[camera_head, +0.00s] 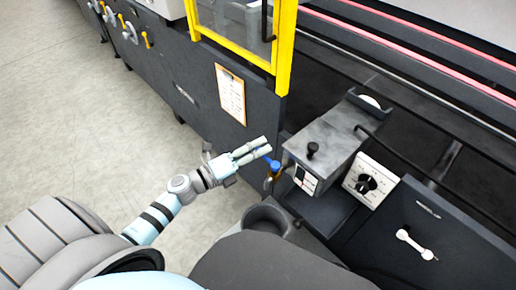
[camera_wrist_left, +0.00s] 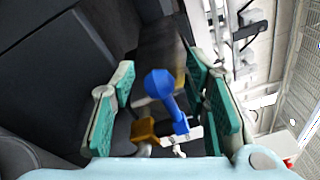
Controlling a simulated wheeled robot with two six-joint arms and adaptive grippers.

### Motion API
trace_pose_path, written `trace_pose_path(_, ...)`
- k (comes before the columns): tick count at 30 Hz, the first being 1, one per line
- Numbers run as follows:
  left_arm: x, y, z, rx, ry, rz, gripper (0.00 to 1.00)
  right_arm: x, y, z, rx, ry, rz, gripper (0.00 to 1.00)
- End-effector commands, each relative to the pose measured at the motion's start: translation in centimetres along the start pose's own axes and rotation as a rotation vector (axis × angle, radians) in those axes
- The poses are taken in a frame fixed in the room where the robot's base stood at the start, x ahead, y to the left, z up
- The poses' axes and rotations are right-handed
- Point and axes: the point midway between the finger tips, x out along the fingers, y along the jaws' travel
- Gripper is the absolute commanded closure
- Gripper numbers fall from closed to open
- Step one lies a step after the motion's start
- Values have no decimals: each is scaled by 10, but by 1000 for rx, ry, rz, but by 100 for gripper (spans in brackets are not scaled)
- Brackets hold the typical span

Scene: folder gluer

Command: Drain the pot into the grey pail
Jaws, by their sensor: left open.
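The pot (camera_head: 328,142) is a grey metal box with a black knob on its lid, mounted on the machine. A brass drain valve (camera_wrist_left: 145,129) with a blue handle (camera_head: 274,167) sticks out of its near left side. The blue handle (camera_wrist_left: 163,88) also shows large in the left wrist view, between the fingers and apart from them. My left gripper (camera_head: 267,145) is open and empty, just up and left of the handle; it also shows in the wrist view (camera_wrist_left: 160,72). The grey pail (camera_head: 249,218) stands below the valve, its near side partly hidden by my body. My right gripper is out of view.
A dial panel (camera_head: 366,184) and a dark cabinet with a light handle (camera_head: 416,244) lie right of the pot. A yellow-framed guard (camera_head: 284,50) and a clipboard (camera_head: 231,95) are behind the left gripper. The floor at left (camera_head: 70,130) is clear.

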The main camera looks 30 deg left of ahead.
Motion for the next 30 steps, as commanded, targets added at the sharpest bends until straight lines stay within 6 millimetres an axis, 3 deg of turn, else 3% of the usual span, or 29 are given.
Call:
trace_pose_path(9, 4, 1, 0, 1, 1, 1, 58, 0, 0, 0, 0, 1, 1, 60)
trace_pose_path(17, 4, 1, 0, 1, 1, 2, 100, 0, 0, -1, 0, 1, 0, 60)
trace_pose_path(30, 11, 3, 3, 2, -17, 10, 100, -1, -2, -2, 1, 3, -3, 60)
